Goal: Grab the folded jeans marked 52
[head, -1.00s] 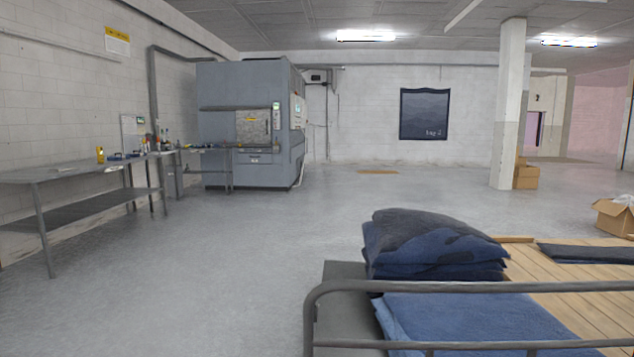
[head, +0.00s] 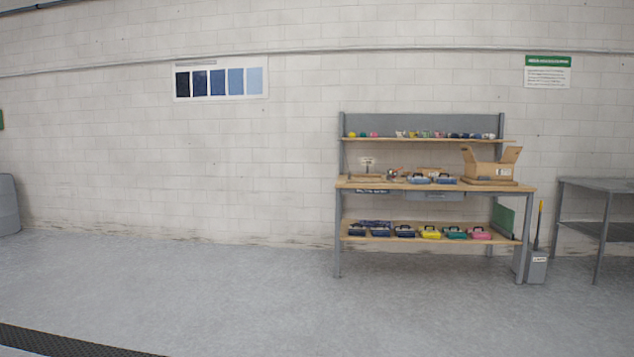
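No folded jeans marked 52 can be made out in the head view. Dark blue folded items (head: 374,226) lie at the left of the lower shelf of a wooden-topped workbench, too small to identify or read. My gripper is not in view.
The workbench (head: 436,187) stands against the white wall with an open cardboard box (head: 490,170) and several coloured cases. A grey metal table (head: 600,186) and a grey bin (head: 536,268) stand to its right. Dark floor matting (head: 70,343) lies at lower left. The floor between is clear.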

